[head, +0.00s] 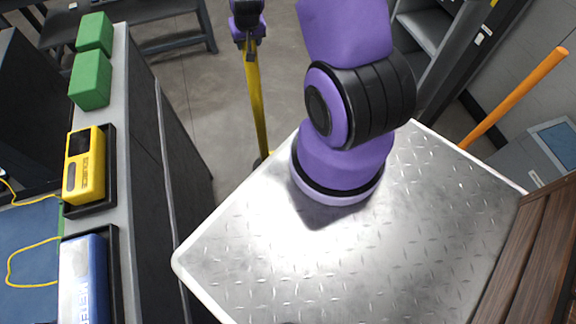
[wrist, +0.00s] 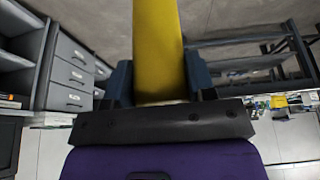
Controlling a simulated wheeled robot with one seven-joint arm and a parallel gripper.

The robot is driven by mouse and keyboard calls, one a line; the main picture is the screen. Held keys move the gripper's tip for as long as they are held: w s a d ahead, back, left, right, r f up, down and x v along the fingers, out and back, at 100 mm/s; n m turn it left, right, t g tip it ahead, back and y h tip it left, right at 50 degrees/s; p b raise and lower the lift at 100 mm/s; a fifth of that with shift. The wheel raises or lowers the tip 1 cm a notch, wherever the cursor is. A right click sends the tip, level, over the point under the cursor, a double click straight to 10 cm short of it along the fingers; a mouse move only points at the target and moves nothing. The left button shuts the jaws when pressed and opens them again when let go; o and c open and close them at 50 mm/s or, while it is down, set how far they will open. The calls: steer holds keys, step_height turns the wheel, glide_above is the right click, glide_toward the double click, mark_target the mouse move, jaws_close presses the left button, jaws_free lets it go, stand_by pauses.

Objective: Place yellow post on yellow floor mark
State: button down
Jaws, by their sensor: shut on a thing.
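My gripper (head: 247,38) is shut on the yellow post (head: 256,100), gripping it near its top in the head view. The post hangs close to upright beyond the far edge of my silver tread-plate deck, and a dark base shows at its lower end, partly hidden by the deck edge. In the wrist view the post (wrist: 158,45) runs up the middle between the gripper's two dark fingers (wrist: 158,82). I cannot tell whether the base touches the floor. No yellow floor mark shows in either view.
A narrow grey counter on the left holds green blocks (head: 90,80), a yellow device (head: 84,165) and a blue meter (head: 84,280) in dark trays. Dark benches (head: 160,40) stand at the back. An orange pole (head: 515,97) leans at right. Grey floor (head: 190,110) is open around the post.

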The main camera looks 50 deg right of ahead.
steer(key=s+d+m+g+h, duration=0.25)
steer(key=s+d+m, duration=0.65)
steer(key=s+d, duration=1.05)
steer(key=w+a+f, duration=0.2)
steer(key=w+a, duration=0.2)
steer(key=w, duration=0.2)
steer(key=w+a+f, duration=0.2)
steer(key=w+a, duration=0.1)
steer(key=w, duration=0.4)
steer(key=shift+a+f, duration=0.35)
steer(key=shift+a, duration=0.05)
steer(key=shift+w, duration=0.1)
steer(key=shift+c, duration=2.3)
jaws_free()
steer(key=shift+f+y, duration=0.15)
steer(key=shift+y, duration=0.1)
